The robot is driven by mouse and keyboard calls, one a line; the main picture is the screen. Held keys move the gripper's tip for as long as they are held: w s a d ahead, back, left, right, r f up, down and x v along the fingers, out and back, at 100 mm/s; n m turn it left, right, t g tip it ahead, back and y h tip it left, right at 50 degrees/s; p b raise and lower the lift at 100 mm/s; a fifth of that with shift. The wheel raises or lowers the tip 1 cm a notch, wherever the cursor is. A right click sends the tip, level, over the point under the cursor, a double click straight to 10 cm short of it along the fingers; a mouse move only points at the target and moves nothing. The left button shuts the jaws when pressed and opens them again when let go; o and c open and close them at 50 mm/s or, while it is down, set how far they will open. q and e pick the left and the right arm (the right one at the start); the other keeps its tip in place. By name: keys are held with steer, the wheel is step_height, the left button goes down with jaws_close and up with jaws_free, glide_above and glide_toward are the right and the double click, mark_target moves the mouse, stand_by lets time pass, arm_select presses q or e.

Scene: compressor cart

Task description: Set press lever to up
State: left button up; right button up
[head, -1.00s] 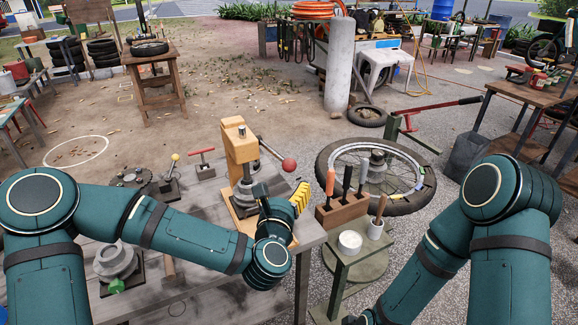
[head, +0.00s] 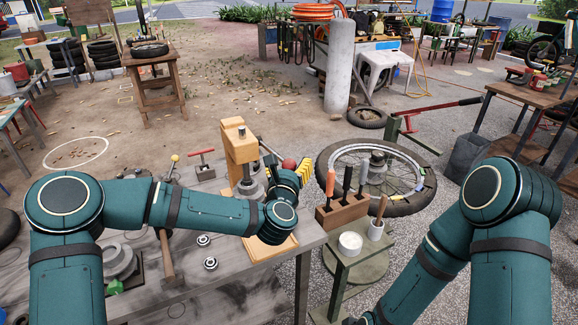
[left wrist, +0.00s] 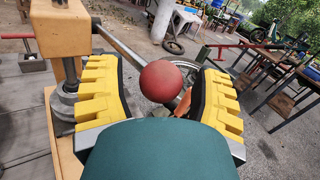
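The wooden press (head: 240,152) stands on the near workbench, with a metal column and a wooden base. Its lever is a metal rod that slopes down to the right and ends in a red ball (head: 289,164). My left gripper (head: 302,170), with yellow ridged fingers, is at the ball and partly hides it. In the left wrist view the red ball (left wrist: 160,81) appears between the two open fingers (left wrist: 160,100), with a gap visible on each side. The rod (left wrist: 118,43) runs from the ball up to the left, toward the press. My right gripper is out of view; only its arm shows.
A tool block (head: 341,212) with several handles and a white cup (head: 350,243) stand on a small stand right of the bench. A bicycle wheel (head: 400,200) lies behind it. A hammer (head: 167,262) and small metal parts lie on the bench (head: 240,297).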

arm_select(q)
jaws_close()
steer(key=shift+r, duration=0.1)
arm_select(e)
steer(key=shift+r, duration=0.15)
